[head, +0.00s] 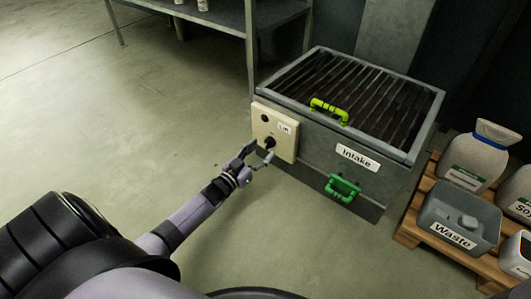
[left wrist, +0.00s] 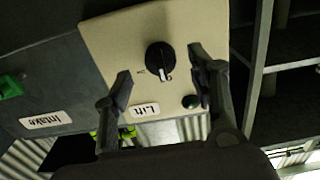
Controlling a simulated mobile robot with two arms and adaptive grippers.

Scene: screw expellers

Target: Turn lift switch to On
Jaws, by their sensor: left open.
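The lift switch is a black rotary knob (left wrist: 160,56) on a cream control box (head: 276,128) fixed to the side of the Intake bin. In the left wrist view the box's panel (left wrist: 110,40) appears turned over, with the "Lift" label (left wrist: 146,110) below the knob. A white mark on the knob points down toward that label's side. My left gripper (head: 257,158) is open in front of the knob, and in the left wrist view its fingertips (left wrist: 160,63) lie on either side of the knob. I cannot tell whether they touch it. My right gripper is not in view.
A dark green round indicator or button (left wrist: 190,101) sits on the panel. The Intake bin (head: 337,172) has a slatted top and green handles. A metal shelf (head: 225,14) stands behind; a pallet (head: 408,233) with a Waste container (head: 456,219) stands right. Floor at left is clear.

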